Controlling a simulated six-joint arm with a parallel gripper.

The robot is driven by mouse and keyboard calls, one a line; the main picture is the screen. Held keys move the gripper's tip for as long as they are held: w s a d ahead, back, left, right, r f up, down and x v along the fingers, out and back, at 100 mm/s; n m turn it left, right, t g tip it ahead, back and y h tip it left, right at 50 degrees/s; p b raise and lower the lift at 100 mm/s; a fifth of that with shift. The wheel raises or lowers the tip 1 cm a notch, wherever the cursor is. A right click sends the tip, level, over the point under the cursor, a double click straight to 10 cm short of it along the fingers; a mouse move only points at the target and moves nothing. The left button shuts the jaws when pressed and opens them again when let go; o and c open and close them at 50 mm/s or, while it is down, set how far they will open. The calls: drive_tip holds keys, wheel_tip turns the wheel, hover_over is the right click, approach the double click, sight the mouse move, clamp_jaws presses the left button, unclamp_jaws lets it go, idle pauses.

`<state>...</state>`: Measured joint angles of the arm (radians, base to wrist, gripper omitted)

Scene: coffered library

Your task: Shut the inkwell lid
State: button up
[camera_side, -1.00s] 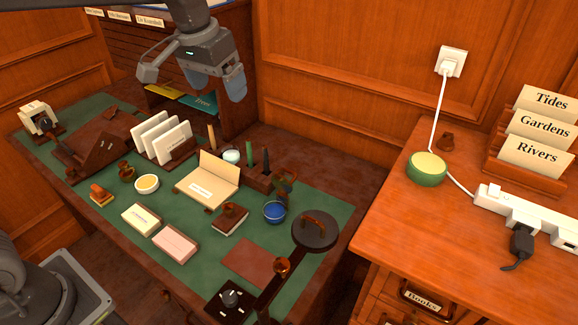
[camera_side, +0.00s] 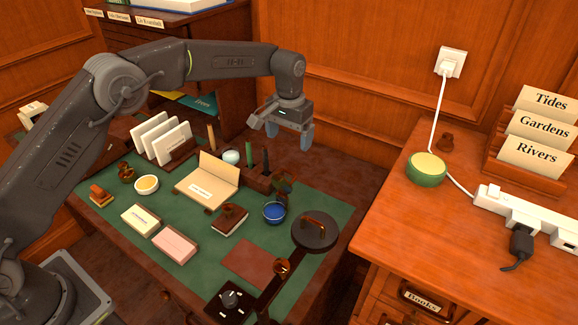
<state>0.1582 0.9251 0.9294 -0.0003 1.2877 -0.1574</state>
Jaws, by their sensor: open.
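What looks like the inkwell (camera_side: 274,213) is a small round blue pot on the right part of the green desk mat. A dark greenish piece (camera_side: 283,184), which may be its lid, stands tilted up just behind it; whether the two are joined is too small to tell. My gripper (camera_side: 289,134) is open and empty, pointing down. In the picture it is above and a little right of the inkwell and the dark piece, apart from both.
A pen stand (camera_side: 257,181) with upright pens stands just left of the dark piece.

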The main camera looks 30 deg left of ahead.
sight(286, 180)
wheel_tip(286, 180, down, 10)
drive_tip(key=shift+f, duration=0.1)
idle(0.4)
drive_tip(key=c, duration=1.3)
